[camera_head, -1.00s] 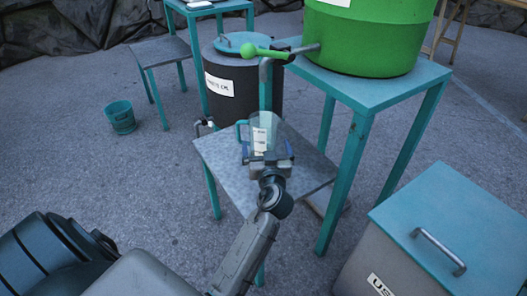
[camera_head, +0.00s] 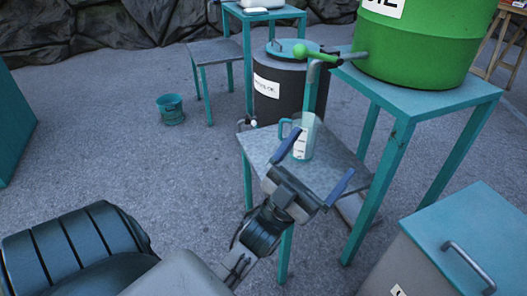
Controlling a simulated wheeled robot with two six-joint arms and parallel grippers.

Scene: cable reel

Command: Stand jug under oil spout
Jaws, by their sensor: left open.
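The clear jug (camera_head: 303,137), with a white label and a teal handle, stands upright on the small grey-topped table (camera_head: 262,148). The oil spout (camera_head: 316,68) is a bent grey pipe with a green-handled tap, coming from the green oil drum (camera_head: 415,45) on the taller teal table. The jug stands below the spout; I cannot tell whether it is exactly under its mouth. My left gripper (camera_head: 318,166) is wide open in front of the jug, blue fingers apart, holding nothing. My right gripper is not in view.
A dark barrel with a teal lid (camera_head: 280,92) stands behind the small table. A teal bucket (camera_head: 171,109) is on the floor at left. A teal-lidded bin (camera_head: 468,235) stands at front right. The floor at left is mostly clear.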

